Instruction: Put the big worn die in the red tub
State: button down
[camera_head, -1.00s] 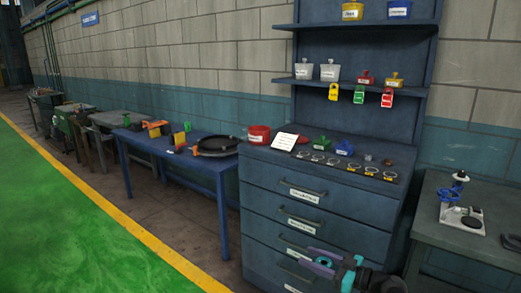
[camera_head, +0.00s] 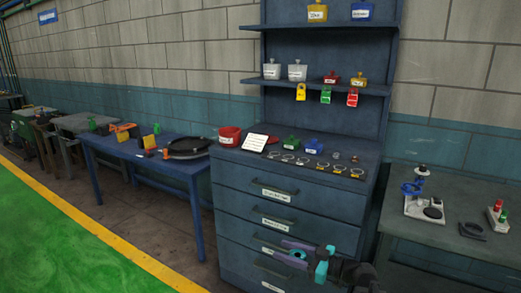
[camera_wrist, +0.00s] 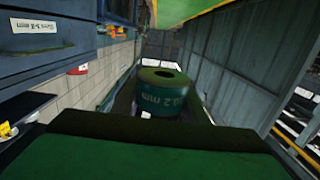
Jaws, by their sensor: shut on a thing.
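My gripper (camera_head: 296,251) is low in front of the drawers in the head view, its purple and teal parts pointing left. It is shut on the die, a teal-green cylinder with a hole in its top. The die (camera_wrist: 163,92) shows in the wrist view, beyond a large green block in the foreground, with pale lettering ending in "2 mm". In the head view only a bit of teal shows between the jaws. The red tub (camera_head: 230,136) stands on the left end of the drawer cabinet's top, above and left of my gripper, well apart from it. Its inside is barely visible.
The blue drawer cabinet (camera_head: 240,205) has a white card (camera_head: 255,143), green and blue small containers and several rings on top. Shelves above hold tubs and hanging padlocks. A blue table (camera_head: 180,165) with a black round tray is left; a grey bench (camera_head: 450,245) is right.

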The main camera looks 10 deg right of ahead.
notch_tip(320, 180, up, 8)
jog(key=shift+f, duration=0.2)
jog(key=shift+w, duration=0.15)
dwell(0.4)
